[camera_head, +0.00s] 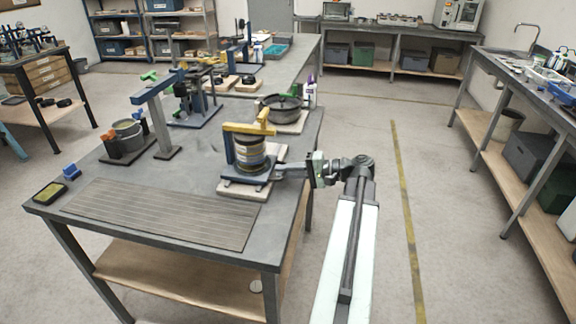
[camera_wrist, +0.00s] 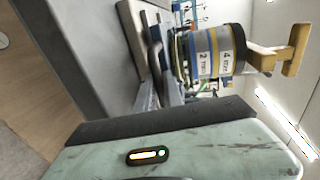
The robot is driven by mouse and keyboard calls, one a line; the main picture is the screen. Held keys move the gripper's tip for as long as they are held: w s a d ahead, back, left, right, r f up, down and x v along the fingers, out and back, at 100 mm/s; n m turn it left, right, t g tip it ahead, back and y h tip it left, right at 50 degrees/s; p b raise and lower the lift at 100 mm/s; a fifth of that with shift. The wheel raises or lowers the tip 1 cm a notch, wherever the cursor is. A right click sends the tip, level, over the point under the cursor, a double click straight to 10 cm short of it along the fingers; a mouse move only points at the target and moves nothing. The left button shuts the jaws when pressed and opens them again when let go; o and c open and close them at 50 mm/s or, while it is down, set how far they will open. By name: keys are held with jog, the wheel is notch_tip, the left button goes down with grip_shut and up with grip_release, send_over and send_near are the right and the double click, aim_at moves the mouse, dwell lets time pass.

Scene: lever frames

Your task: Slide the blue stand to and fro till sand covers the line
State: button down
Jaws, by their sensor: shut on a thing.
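The blue stand (camera_head: 228,150) sits on a pale board (camera_head: 229,190) near the right edge of the grey table. It carries a round stack of banded sieves (camera_head: 250,155) under a yellow clamp bar (camera_head: 250,128). In the wrist view the stack (camera_wrist: 212,55) appears sideways with number labels, and the yellow clamp (camera_wrist: 278,52) is at its right. My gripper (camera_head: 279,172) reaches in from the right at the stand's low side and is shut on it. The fingertips are small and partly hidden. I cannot make out sand or a line.
A ribbed mat (camera_head: 160,215) lies at the table's front, with a yellow-topped pad (camera_head: 48,193) to its left. A dark round pan (camera_head: 283,107) stands behind the stand. A blue post frame (camera_head: 158,115) and a grey pot (camera_head: 127,132) are further left.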

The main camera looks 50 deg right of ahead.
jog(key=shift+s+a+f, duration=0.1)
jog(key=shift+a, duration=0.1)
jog(key=c, duration=1.5)
grip_release()
jog(key=shift+s, duration=0.1)
jog(key=shift+s+d+r, duration=0.1)
jog(key=shift+d+r, duration=0.1)
jog(key=shift+p+v, duration=0.85)
jog(key=shift+v, duration=2.8)
